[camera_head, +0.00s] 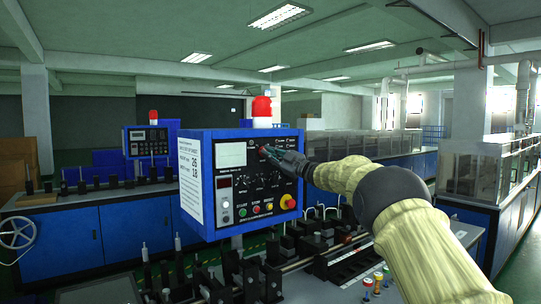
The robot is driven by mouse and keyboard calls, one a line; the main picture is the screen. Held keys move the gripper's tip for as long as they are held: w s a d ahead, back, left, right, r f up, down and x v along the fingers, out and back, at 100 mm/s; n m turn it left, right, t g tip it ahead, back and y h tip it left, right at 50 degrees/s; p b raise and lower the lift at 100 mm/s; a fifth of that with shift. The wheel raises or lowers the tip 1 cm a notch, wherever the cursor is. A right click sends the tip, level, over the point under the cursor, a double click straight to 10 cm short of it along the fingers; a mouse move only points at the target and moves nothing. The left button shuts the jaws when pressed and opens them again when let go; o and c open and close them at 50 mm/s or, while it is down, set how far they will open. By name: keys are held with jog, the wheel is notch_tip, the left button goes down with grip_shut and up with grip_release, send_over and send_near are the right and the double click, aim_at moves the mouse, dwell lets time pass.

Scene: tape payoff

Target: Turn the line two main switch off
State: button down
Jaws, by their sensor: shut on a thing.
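A blue control box (201,222) with a black front panel stands at the centre, a red beacon (262,106) on top. My gripper (268,152) is at the upper right of this panel, reaching in from the right. It is shut on the small switch knob (262,148) there, which is mostly hidden by the fingers. A bit of red shows at the fingertips. The knob's exact angle and the panel's small lettering are too small to read.
The panel also has a display (232,154), a row of small buttons (256,209) and a red emergency knob on yellow (287,202). A second blue control box (147,142) stands at the back left. Machine parts (262,270) lie below the box.

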jog(key=shift+r, duration=0.25)
jog(key=c, duration=1.7)
grip_release()
jog(key=shift+o, duration=0.9)
jog(key=shift+f, duration=0.1)
jog(key=shift+a+f, duration=0.1)
jog(key=v, duration=1.2)
jog(key=shift+w, duration=0.1)
